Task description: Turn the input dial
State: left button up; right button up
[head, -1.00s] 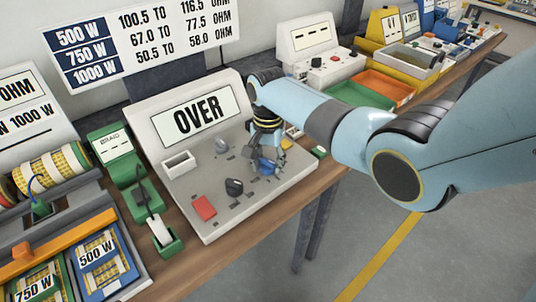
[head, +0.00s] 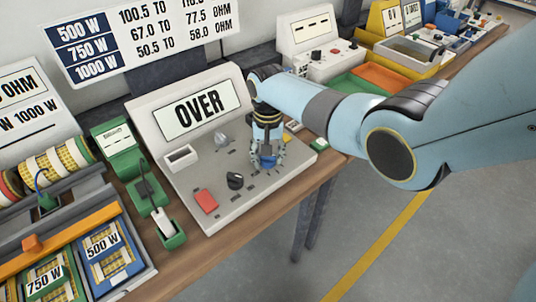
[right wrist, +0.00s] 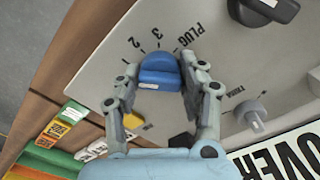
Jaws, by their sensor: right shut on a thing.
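The blue input dial (right wrist: 160,68) sits on the sloping grey panel (head: 225,205), with the marks 1, 2, 3 and PLUG around it in the right wrist view. My right gripper (right wrist: 162,76) is shut on this dial, one finger on each side of its raised grip bar. In the head view my right gripper (head: 267,152) reaches down onto the panel's right part, and the dial's blue (head: 268,161) shows between the fingers. Which mark the dial points to is hard to tell. The panel's display (head: 200,107) reads OVER. My left gripper is not in view.
The panel also bears a black knob (head: 235,181), a grey knob (head: 221,140), a red button (head: 205,201) and a small white tray (head: 180,158). A green holder (head: 165,230) stands to its left. Green and orange trays (head: 378,80) lie to the right.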

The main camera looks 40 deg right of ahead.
jog(key=o, duration=1.1)
notch_tip(320, 180, up, 12)
jog(key=shift+f, duration=0.1)
